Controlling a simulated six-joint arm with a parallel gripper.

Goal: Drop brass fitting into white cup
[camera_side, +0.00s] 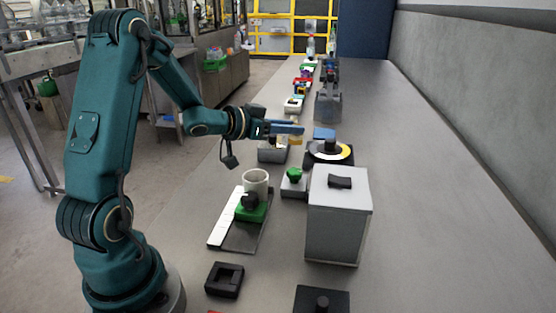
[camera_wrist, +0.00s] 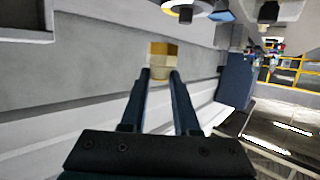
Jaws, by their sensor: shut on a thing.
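My gripper (camera_side: 298,129) is shut on the brass fitting (camera_side: 296,140) and holds it at its fingertips above the bench. In the wrist view the fitting (camera_wrist: 163,50) shows a gold upper part and a paler lower part between the blue fingertips of my gripper (camera_wrist: 160,74). The white cup (camera_side: 256,186) stands upright with its mouth up, nearer the side camera and left of the gripper. A green block with a black knob partly hides its lower part. I cannot make out the cup in the wrist view.
A large grey box (camera_side: 337,225) and a small block with a green knob (camera_side: 294,182) stand right of the cup. A grey metal box (camera_side: 272,153) and a round yellow-and-white dial (camera_side: 317,154) stand near the gripper. The bench (camera_side: 430,200) at right is clear.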

